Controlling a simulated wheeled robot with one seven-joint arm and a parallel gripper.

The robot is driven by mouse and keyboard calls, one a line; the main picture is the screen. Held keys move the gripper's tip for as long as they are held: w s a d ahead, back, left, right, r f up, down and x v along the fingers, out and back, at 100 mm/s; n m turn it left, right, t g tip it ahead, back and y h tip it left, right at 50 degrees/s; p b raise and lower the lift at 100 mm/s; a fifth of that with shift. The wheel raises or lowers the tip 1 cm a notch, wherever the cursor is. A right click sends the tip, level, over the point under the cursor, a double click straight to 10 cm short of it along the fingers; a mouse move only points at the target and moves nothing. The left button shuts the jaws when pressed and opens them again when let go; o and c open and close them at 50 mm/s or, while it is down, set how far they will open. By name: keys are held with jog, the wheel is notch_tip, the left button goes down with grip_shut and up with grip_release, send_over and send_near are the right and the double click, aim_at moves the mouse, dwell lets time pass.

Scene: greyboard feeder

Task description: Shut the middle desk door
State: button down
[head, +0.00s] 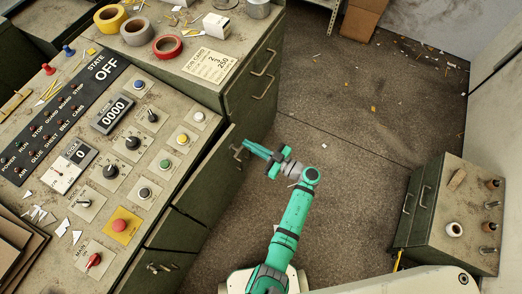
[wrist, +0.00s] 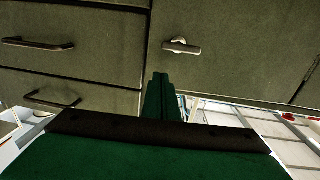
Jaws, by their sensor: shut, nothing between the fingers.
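The grey-green control desk (head: 176,120) stands at the left in the head view, with door panels along its front. The far panel (head: 212,178) has a handle (head: 240,151) near its far edge and seems to stand slightly out; its gap is hard to judge. A plain panel (head: 178,231) adjoins it, then a nearer panel with a latch (head: 158,267). My teal gripper (head: 247,147) is shut and empty by the far panel's handle; contact cannot be told. In the wrist view, my fingers (wrist: 160,77) are together below a panel (wrist: 235,45) with a T-shaped latch (wrist: 180,47).
A drawer cabinet (head: 255,85) with tape rolls on top adjoins the desk's far end. Drawer handles (wrist: 38,45) show at left in the wrist view. A small cabinet (head: 430,205) stands at the right. The floor (head: 350,130) between is mostly clear, with small scraps.

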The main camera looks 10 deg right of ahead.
jog(key=shift+x, duration=2.35)
jog(key=shift+w+a+n+g+y, duration=0.5)
jog(key=shift+w+a+g, duration=0.1)
jog(key=shift+w+a, duration=0.4)
jog(key=shift+w+a+r+g, duration=0.1)
jog(key=shift+w+a+g, duration=0.2)
jog(key=shift+a, duration=0.15)
jog(key=shift+d, duration=0.1)
send_near(233, 135)
jog(key=v, duration=0.4)
jog(key=shift+s+d+f, duration=0.25)
jog(key=shift+f, duration=0.05)
